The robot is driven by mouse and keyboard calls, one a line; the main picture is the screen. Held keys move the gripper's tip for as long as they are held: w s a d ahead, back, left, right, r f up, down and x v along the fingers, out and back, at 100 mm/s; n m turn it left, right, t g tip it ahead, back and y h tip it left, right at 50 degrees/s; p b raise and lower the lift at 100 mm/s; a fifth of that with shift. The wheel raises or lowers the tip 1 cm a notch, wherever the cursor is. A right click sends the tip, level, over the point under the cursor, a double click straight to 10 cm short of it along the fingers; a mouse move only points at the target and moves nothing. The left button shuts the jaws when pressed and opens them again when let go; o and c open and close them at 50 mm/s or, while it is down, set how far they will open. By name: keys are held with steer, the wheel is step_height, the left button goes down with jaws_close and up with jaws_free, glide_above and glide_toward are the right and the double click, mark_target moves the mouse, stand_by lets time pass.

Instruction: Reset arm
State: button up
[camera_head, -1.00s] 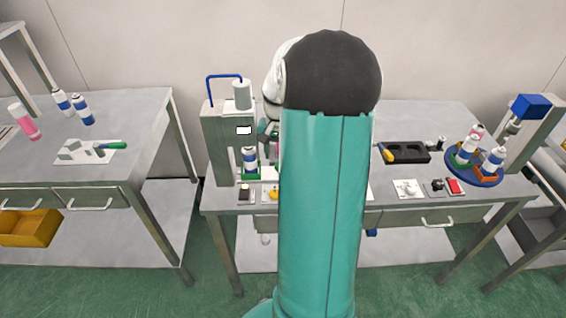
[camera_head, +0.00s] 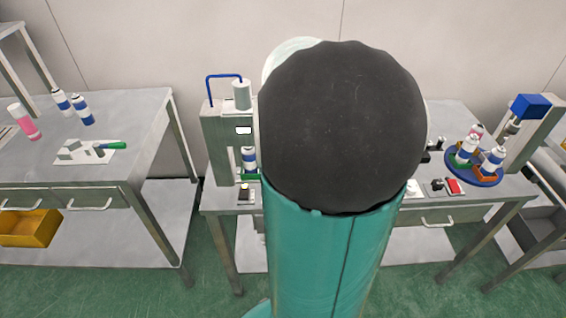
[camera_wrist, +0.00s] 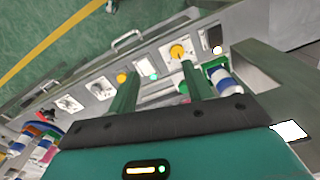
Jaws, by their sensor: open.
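My gripper (camera_wrist: 160,73) shows in the wrist view, with its two green fingers apart and nothing between them. It is above the front part of the middle workbench, beside a blue and white can (camera_wrist: 222,82). In the head view my own arm hides the gripper. The same can stands upright in the grey crimping machine (camera_head: 217,150) at the left of the bench, partly covered by my arm.
A blue turntable (camera_head: 487,180) with several cans stands at the bench's right, near a press with a blue top (camera_head: 531,105). Control plates with a red button (camera_head: 453,186) line the front edge. The left table (camera_head: 60,165) holds cans and a green-handled tool.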

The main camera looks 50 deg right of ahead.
stand_by(0.4)
steer(key=a+r+n+t, duration=0.2)
steer(key=a+r+n, duration=0.3)
steer(key=a, duration=0.9)
steer(key=s+a+r+n+t, duration=0.1)
steer(key=a+r+n+t, duration=0.2)
steer(key=a, duration=1.1)
step_height(320, 180, up, 2)
steer(key=n, duration=0.4)
steer(key=shift+s+a+r+t, duration=0.15)
steer(key=shift+a+t, duration=0.15)
steer(key=shift+a, duration=0.05)
